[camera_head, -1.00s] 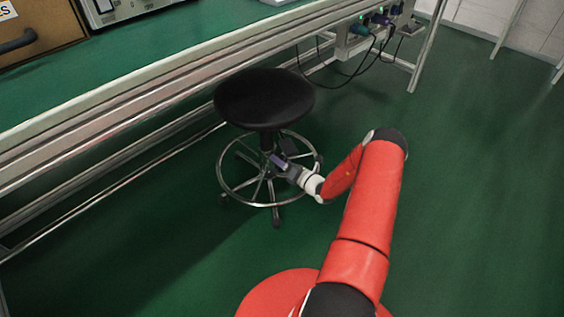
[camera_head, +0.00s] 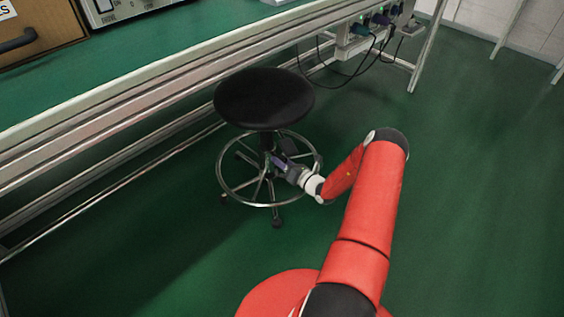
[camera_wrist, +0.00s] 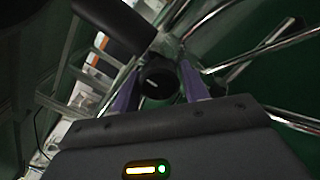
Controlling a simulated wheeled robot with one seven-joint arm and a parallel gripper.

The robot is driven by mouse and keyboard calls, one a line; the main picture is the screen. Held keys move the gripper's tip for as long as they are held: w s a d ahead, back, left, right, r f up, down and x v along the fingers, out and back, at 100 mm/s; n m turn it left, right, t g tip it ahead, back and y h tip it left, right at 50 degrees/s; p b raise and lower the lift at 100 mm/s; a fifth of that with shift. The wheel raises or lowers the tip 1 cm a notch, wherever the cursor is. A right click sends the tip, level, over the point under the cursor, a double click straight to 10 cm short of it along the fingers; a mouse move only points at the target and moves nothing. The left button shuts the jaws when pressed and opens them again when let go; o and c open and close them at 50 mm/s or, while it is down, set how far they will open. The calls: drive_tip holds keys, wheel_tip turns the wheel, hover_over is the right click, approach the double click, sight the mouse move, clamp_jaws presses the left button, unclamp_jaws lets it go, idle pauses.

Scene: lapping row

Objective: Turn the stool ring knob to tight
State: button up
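The stool has a round black seat (camera_head: 264,98) and a chrome foot ring (camera_head: 222,184) around its post. The ring knob (camera_wrist: 157,78) is round and black, with a short pale line on its face. In the wrist view it sits between the two purple fingers of my gripper (camera_wrist: 160,76), one on each side. The fingers look very close to its sides, but I cannot tell whether both touch. In the head view my gripper (camera_head: 279,161) is beside the post below the seat. The knob cannot be made out there. The line's setting cannot be read.
A long workbench (camera_head: 150,76) with metal rails runs behind and left of the stool. Black cables (camera_head: 352,75) hang from sockets under its far end. Chrome ring spokes (camera_wrist: 260,52) lie close to the fingers. The green floor (camera_head: 470,190) to the right is clear.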

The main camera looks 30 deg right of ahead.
drive_tip(key=shift+o, duration=1.2)
drive_tip(key=v, duration=0.8)
drive_tip(key=shift+p, duration=0.4)
